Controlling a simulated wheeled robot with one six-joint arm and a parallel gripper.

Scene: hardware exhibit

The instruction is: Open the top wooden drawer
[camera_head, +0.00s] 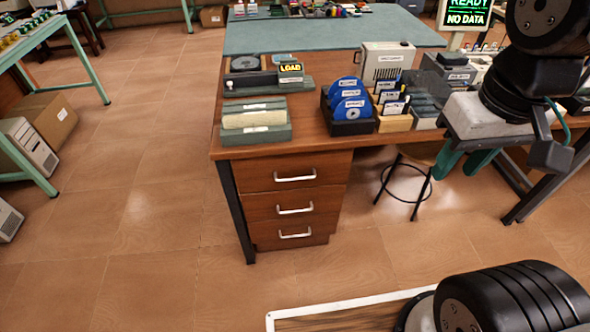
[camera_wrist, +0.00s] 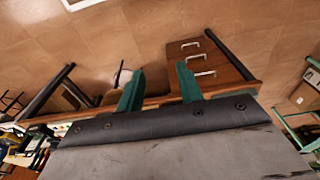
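The top wooden drawer (camera_head: 294,174) is the uppermost of three brown drawers under the desk's left end. It looks shut, flush with the drawers below, and has a silver bar handle (camera_head: 295,178). The drawers also show upside down in the wrist view, where the top drawer's handle (camera_wrist: 205,74) is nearest the desk edge. My gripper (camera_head: 466,162) has green fingers and hangs to the right of the drawers, in front of the desk edge. In the wrist view my gripper (camera_wrist: 158,85) is open, with its fingers apart and nothing between them.
The desk top (camera_head: 208,142) carries a disk box (camera_head: 350,122), a beige device (camera_head: 388,60) and a grey-green tray (camera_head: 255,134) above the drawers. A stool (camera_head: 405,180) stands under the desk, right of the drawers. Open floor (camera_head: 170,230) lies left and in front of them.

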